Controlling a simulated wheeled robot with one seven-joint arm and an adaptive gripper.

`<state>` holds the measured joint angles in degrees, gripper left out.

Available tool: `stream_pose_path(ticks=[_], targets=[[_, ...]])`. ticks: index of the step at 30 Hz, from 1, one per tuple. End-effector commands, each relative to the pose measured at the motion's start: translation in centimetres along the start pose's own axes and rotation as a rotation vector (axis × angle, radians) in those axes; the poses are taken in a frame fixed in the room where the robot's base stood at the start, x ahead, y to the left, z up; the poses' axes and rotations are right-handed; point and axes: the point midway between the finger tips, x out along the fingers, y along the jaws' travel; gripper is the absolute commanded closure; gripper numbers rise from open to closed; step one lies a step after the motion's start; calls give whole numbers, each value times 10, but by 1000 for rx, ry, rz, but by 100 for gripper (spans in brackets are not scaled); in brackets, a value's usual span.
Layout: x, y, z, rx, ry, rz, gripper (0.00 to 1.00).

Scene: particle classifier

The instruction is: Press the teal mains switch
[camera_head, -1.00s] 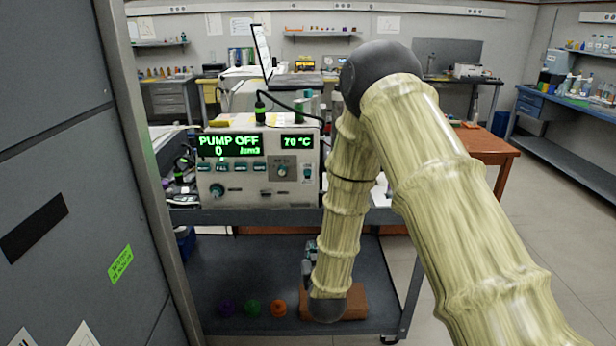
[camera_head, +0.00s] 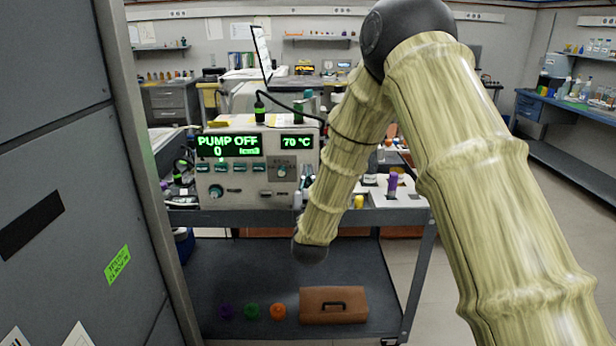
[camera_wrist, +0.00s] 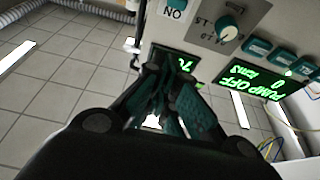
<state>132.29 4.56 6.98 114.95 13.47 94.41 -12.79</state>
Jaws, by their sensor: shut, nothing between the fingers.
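The front panel of the white instrument (camera_head: 230,172) faces me on the cart, with green displays reading PUMP OFF, 0 and 70 °C. In the wrist view the panel appears upside down. A teal switch (camera_wrist: 178,3) shows there at the top edge, cut off by the frame, beside a plate marked ON. My gripper (camera_wrist: 168,76) is shut and empty. Its fingertips appear in front of the small temperature display, below the switch in that picture; contact cannot be told. In the head view my arm's forearm hangs by the panel's right side, and the gripper is hidden.
A teal knob (camera_wrist: 228,28) and a row of teal buttons (camera_wrist: 282,58) are on the same panel. A brown case (camera_head: 333,305) and coloured round items (camera_head: 251,311) lie on the lower shelf. A grey cabinet (camera_head: 60,170) closes off the left side.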

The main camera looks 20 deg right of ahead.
Motion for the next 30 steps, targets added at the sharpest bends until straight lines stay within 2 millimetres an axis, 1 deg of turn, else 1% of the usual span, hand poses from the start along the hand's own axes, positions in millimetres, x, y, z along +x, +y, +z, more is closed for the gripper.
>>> stream_pose_path(ticks=[16,18,22,25,30], targets=[[90,1,-1,0,1,1,100],[82,0,12,-1,-5,-1,100],[78,0,25,0,-3,-1,100],[76,0,32,0,-2,-1,100],[73,0,37,0,-1,-1,100]])
